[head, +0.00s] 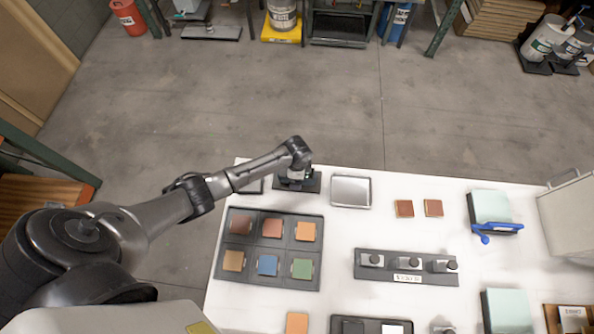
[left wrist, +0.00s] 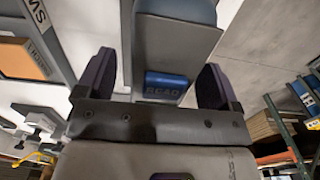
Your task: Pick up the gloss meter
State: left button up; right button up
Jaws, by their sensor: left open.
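The gloss meter (left wrist: 172,55) is a grey body with a blue panel marked READ, seen close up in the left wrist view. My left gripper (left wrist: 157,85) is open, with one dark finger on each side of the meter. Gaps show between the fingers and the meter, so it is not clamped. In the head view my left gripper (head: 294,172) is over a dark stand (head: 312,185) at the table's back left edge. The wrist and gripper mostly hide the meter there. My right gripper is not in view.
On the white table (head: 335,230), a dark tray (head: 268,212) of colored tiles lies in front of the stand. A metal tray (head: 350,191) lies just right of it. A dark holder (head: 370,270) with several knobbed pieces and two brown tiles (head: 418,208) are farther right.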

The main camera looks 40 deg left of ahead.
pick_arm(q)
jog(key=shift+c, duration=0.5)
jog(key=c, duration=1.2)
jog(key=shift+o, duration=0.2)
jog(key=shift+r, duration=0.1)
